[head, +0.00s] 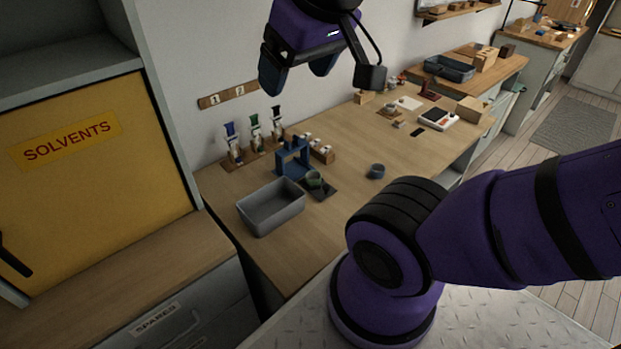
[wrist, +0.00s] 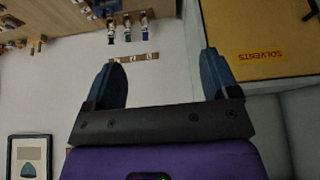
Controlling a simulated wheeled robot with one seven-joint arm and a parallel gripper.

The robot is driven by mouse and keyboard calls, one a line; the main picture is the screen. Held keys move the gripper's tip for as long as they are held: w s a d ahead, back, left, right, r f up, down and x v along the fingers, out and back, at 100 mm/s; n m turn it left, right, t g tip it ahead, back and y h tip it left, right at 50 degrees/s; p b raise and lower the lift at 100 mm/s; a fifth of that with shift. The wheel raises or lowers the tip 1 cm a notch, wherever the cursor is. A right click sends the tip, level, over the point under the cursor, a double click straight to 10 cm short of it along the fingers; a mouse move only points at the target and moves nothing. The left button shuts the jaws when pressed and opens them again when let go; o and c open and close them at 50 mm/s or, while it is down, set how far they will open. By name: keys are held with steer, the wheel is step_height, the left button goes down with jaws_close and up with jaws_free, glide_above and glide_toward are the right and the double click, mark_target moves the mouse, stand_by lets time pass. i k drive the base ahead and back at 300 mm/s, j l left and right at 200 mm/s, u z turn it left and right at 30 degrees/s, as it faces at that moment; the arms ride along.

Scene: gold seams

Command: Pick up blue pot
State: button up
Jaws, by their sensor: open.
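A small round blue pot (head: 376,171) stands on the wooden worktop (head: 345,150), right of the middle of its near part, with bare wood around it. A second small pot, greenish (head: 314,179), sits on a dark mat by a blue frame stand (head: 292,157). My gripper (head: 297,82) is raised high above the worktop near the wall, well apart from the blue pot. In the wrist view its two blue fingers (wrist: 166,82) stand wide apart with nothing between them. I cannot make out the blue pot in the wrist view.
A grey bin (head: 271,207) stands at the worktop's near left. Several tubes on a rack (head: 254,137) stand along the wall. A yellow solvents cabinet (head: 100,175) is at the left. A white device (head: 437,122) and small blocks lie farther back. My arm rises in front at the right.

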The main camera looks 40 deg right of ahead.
mark_target(378, 169)
steer(key=k+j+z, duration=0.15)
steer(key=z, duration=0.2)
steer(key=k+j+z, duration=0.1)
steer(key=k+z, duration=0.2)
steer(key=z, duration=0.95)
steer(key=k+l, duration=0.05)
